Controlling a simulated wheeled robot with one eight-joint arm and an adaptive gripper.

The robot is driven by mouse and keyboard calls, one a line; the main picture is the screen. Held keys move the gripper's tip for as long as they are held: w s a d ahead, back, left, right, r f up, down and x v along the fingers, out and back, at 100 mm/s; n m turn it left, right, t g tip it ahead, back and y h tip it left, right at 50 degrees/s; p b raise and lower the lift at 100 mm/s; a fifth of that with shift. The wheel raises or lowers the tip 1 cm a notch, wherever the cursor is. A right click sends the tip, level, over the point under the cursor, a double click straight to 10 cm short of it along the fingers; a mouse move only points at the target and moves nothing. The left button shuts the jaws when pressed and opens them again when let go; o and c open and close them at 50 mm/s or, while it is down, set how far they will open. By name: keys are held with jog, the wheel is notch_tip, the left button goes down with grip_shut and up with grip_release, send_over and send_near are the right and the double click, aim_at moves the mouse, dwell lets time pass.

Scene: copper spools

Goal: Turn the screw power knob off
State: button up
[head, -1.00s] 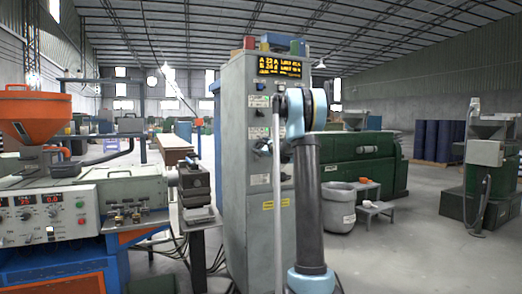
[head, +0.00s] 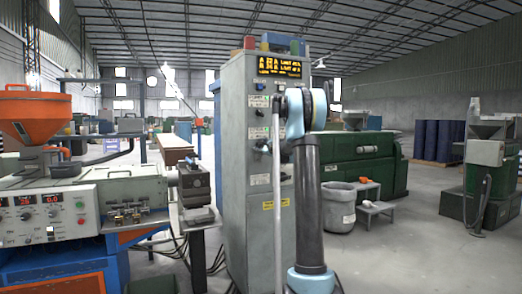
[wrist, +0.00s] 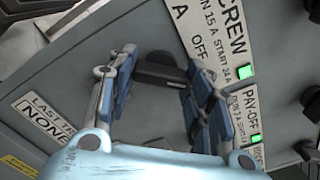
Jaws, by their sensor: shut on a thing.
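The screw power knob (wrist: 160,72) is a black knob on the grey cabinet face in the wrist view. It is beside a white label (wrist: 212,35) that reads "SCREW" and "OFF". A green lamp (wrist: 245,71) glows at the label's end. My gripper (wrist: 157,82) has its two blue-padded fingers on either side of the knob and is shut on it. In the head view my arm stands in front of the tall grey cabinet (head: 233,150), hiding part of its face. The grip itself is hard to make out there.
A "PAY-OFF" label (wrist: 246,112) with a green lamp and more dark knobs (wrist: 308,150) are close to the right finger. An orange-hopper machine (head: 40,120) stands left. A grey bin (head: 338,207) and step (head: 375,218) stand right on open floor.

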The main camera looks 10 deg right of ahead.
jog(key=n, duration=0.3)
jog(key=shift+s+a+n, duration=0.1)
jog(key=shift+n, duration=2.3)
jog(key=shift+f, duration=0.1)
jog(key=o, duration=1)
jog(key=shift+o, duration=0.2)
